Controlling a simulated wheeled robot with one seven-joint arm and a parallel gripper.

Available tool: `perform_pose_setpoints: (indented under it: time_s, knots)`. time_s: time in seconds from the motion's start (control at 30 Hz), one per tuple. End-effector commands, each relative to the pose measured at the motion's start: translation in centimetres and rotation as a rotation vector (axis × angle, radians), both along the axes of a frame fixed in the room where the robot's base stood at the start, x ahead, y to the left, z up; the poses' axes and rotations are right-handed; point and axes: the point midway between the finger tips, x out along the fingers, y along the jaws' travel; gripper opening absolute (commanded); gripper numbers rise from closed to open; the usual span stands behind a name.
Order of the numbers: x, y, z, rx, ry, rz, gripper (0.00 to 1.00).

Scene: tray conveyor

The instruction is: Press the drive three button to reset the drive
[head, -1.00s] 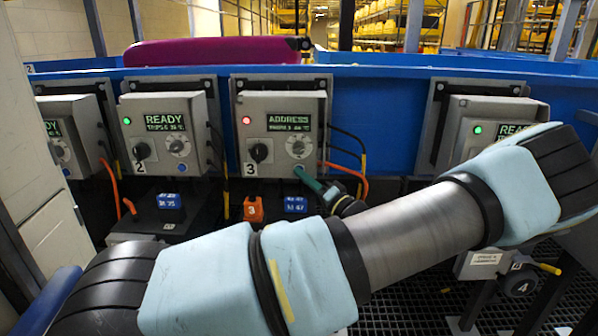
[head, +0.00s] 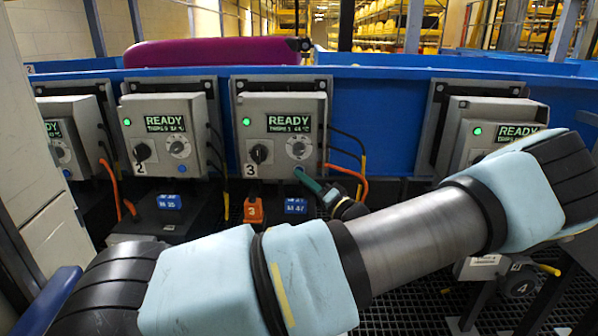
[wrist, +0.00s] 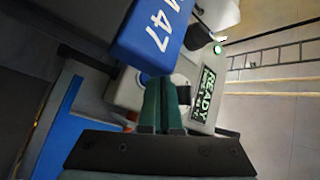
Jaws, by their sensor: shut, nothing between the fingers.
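The drive three box (head: 281,135) is grey, with a "3" label, a black knob (head: 258,153) and a dial. Its screen (head: 289,123) reads READY and its lamp (head: 247,121) is green. Its blue button (head: 299,170) sits low on the right of the face, at the tip of my gripper (head: 307,178). My gripper is shut and empty, its green fingers together. In the wrist view the shut fingers (wrist: 164,105) point at the box face, and they partly cover the button. I cannot tell whether they still touch it.
Drive two box (head: 165,135) stands left and another box (head: 490,135) right, both READY with green lamps. An orange tag (head: 253,211) and a blue M 47 tag (head: 295,206) sit below box three. Cables hang beside it. A magenta tray (head: 212,52) is behind.

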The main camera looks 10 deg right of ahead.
Motion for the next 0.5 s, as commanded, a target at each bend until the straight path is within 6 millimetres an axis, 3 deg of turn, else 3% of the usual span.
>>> perform_pose_setpoints:
  time_s: [0.5]
  knots:
    - [-0.85, 0.15, 0.03, 0.001, 0.000, -0.001, 0.00]
